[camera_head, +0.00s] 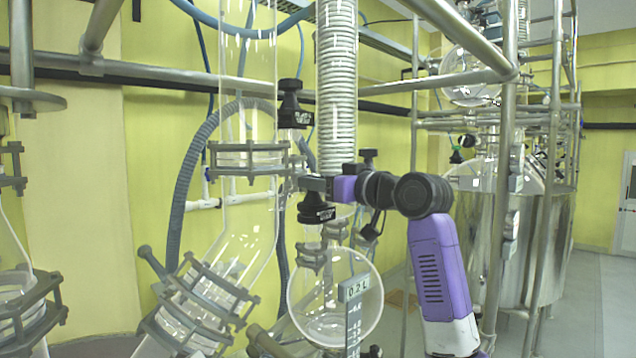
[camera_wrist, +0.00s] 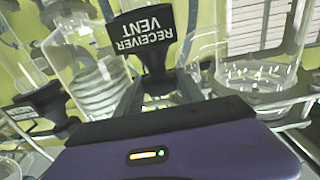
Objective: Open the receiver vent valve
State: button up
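The receiver vent valve has a black handle (camera_wrist: 146,42) with white "RECEIVER VENT" lettering, upside down in the wrist view. The handle narrows toward my gripper (camera_wrist: 159,90), whose two grey fingers stand apart on either side of its narrow end. I cannot tell whether the fingers touch it. In the head view my gripper (camera_head: 312,184) is just above a black labelled valve handle (camera_head: 317,211) over the round glass receiver (camera_head: 313,295). That label is too small to read there, but it appears to be the same valve. The gripper partly hides its top.
Another black valve (camera_head: 290,103) stands above and left of my gripper; a black labelled handle (camera_wrist: 40,104) also shows at the left in the wrist view. A coiled glass column (camera_head: 337,80), glass vessel (camera_head: 248,200) and steel rails (camera_head: 445,85) crowd the arm.

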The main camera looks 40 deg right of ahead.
jog(key=shift+c, duration=1.1)
jog(key=shift+d+n+y, duration=0.15)
jog(key=shift+n+y, duration=0.15)
jog(key=shift+y, duration=0.2)
jog(key=shift+d+n+y+b, duration=0.15)
jog(key=shift+n+y+b, duration=0.15)
jog(key=shift+n+y, duration=0.7)
jog(key=shift+w+d+n+g+y, duration=0.1)
jog(key=shift+n+g+y, duration=0.65)
jog(key=shift+y, duration=0.75)
jog(key=shift+d+n+g+y, duration=0.1)
jog(key=shift+n+g+y, duration=0.35)
jog(key=shift+n+y, duration=0.8)
jog(key=shift+g+y, duration=0.3)
jog(key=shift+y, duration=0.35)
jog(key=o, duration=1.4)
